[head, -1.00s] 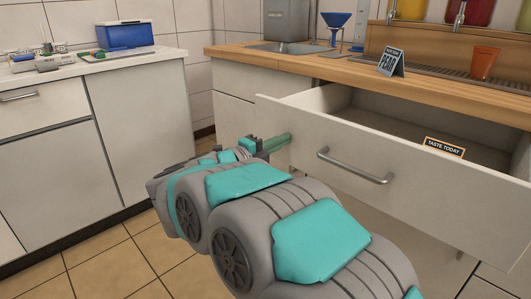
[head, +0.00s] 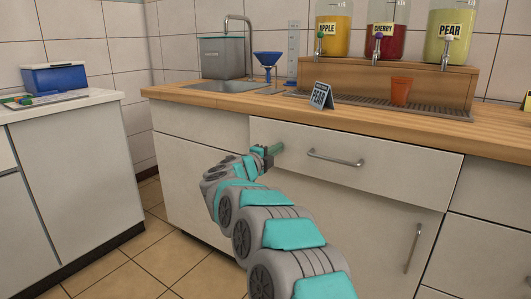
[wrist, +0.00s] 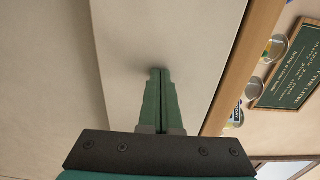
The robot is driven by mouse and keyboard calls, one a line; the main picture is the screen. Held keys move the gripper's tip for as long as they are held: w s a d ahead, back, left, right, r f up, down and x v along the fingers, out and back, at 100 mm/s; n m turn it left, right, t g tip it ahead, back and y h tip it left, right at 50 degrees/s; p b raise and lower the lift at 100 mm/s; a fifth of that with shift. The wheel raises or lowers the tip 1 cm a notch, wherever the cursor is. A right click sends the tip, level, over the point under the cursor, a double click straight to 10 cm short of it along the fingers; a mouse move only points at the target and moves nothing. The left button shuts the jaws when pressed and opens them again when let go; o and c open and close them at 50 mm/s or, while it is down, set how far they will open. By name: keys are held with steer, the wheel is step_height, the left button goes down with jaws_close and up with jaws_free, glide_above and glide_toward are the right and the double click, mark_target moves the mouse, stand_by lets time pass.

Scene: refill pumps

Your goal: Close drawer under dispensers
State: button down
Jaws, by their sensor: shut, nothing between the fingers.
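The white drawer (head: 400,172) under the dispensers has its front in line with the cabinet, and no opening shows above it. Its metal handle (head: 335,158) is right of my gripper. My gripper (head: 279,148) is shut and empty, with its green fingertips against or very near the left part of the drawer front. In the wrist view the closed fingers (wrist: 160,85) point at the pale drawer front (wrist: 190,50); contact cannot be told for sure. The dispensers labelled apple (head: 333,35), cherry (head: 386,38) and pear (head: 452,45) stand above on a wooden stand.
The wooden counter (head: 430,121) carries a sign (head: 321,96), an orange cup (head: 400,91), a blue funnel (head: 268,62) and a sink (head: 225,86). A cupboard door with a handle (head: 413,248) is below the drawer. Another counter (head: 70,107) stands left; tiled floor (head: 140,262) lies between.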

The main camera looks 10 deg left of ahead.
steer(key=shift+p+x, duration=0.3)
steer(key=shift+x, duration=0.95)
steer(key=shift+r, duration=0.3)
